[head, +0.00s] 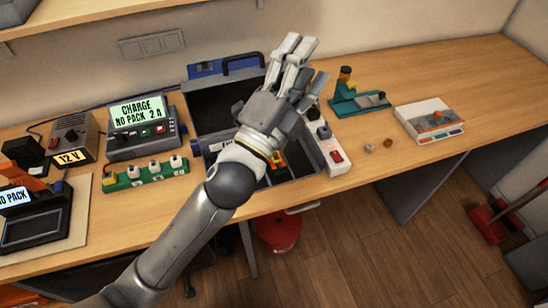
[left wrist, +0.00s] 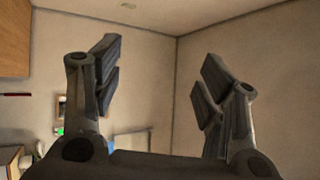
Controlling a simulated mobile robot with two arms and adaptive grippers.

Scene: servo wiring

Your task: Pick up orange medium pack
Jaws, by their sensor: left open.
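My left gripper (head: 302,66) is raised over the open dark toolbox (head: 212,108), its fingers pointing away toward the wall. It is open and empty; the left wrist view shows its spread fingers (left wrist: 158,78) against bare walls. An orange and yellow item (head: 278,160) lies in the toolbox's front compartment, partly hidden by my left wrist; I cannot tell whether it is the medium pack. My right gripper is not in view.
A charger (head: 142,126) reads "CHARGE NO PACK 2 A", with a green connector strip (head: 145,173) before it. A white power strip (head: 328,148) borders the toolbox on the right. A green stand (head: 357,102) and white box (head: 430,120) stand farther right.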

